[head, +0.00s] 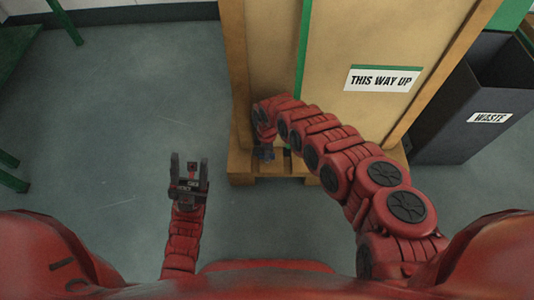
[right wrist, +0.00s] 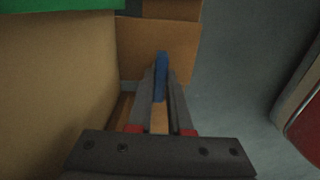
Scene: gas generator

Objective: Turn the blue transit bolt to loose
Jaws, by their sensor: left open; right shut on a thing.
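The blue transit bolt (right wrist: 161,75) shows in the right wrist view as an upright blue bar at the crate's lower part. My right gripper (right wrist: 161,88) is shut on it, one finger on each side. In the head view my right gripper (head: 265,152) is low beside the crate's base, and the bolt is hidden there. My left gripper (head: 189,165) is open and empty above the floor, left of the crate.
A wooden crate (head: 335,100) marked "THIS WAY UP" stands on a pallet (head: 243,165) ahead of me. A dark waste bin (head: 460,110) stands at its right. Green metal legs (head: 68,22) are at the far left. The floor (head: 110,110) left of the crate is clear.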

